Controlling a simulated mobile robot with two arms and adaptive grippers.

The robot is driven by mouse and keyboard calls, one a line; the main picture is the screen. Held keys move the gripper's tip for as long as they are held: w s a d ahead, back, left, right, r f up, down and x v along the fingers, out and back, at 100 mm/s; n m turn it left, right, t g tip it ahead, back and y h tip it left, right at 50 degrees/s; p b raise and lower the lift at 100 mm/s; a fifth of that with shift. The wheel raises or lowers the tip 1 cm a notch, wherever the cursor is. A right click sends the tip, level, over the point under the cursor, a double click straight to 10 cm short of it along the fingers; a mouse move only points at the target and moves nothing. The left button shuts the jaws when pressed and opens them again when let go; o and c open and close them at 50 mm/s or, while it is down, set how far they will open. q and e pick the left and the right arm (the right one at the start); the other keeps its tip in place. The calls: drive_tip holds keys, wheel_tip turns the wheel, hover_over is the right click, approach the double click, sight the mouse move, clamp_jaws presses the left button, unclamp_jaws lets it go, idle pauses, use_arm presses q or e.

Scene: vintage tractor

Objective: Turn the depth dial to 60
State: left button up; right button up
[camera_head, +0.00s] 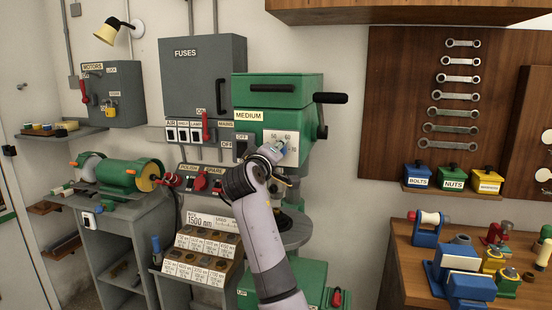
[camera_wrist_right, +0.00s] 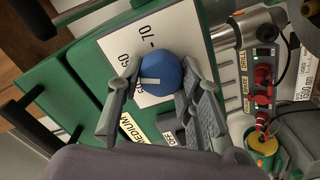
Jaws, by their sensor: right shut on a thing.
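The depth dial is a round blue knob (camera_wrist_right: 160,72) on a white scale plate (camera_head: 291,138) on the green drill press (camera_head: 283,92). In the right wrist view, the plate shows 70 and 60, with another number partly hidden behind a finger. The white mark on the knob points left in that view, towards the partly hidden number below 60; its exact reading is unclear. My right gripper (camera_wrist_right: 161,78) has one finger on each side of the knob and is shut on it. In the head view, the right gripper (camera_head: 274,151) covers much of the dial. My left gripper is not in view.
A black-handled lever (camera_head: 330,98) sticks out right of the press head. The grey fuse box (camera_head: 203,85) is at its left. A rack of labelled bits (camera_head: 203,250) stands below left. A wooden bench (camera_head: 405,270) with vises is at the right.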

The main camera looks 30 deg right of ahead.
drive_tip(key=shift+f+m, duration=0.2)
drive_tip(key=shift+m, duration=0.4)
drive_tip(key=o, duration=1.2)
drive_tip(key=shift+r, duration=0.15)
drive_tip(key=shift+c, duration=0.2)
drive_tip(key=v, duration=1.2)
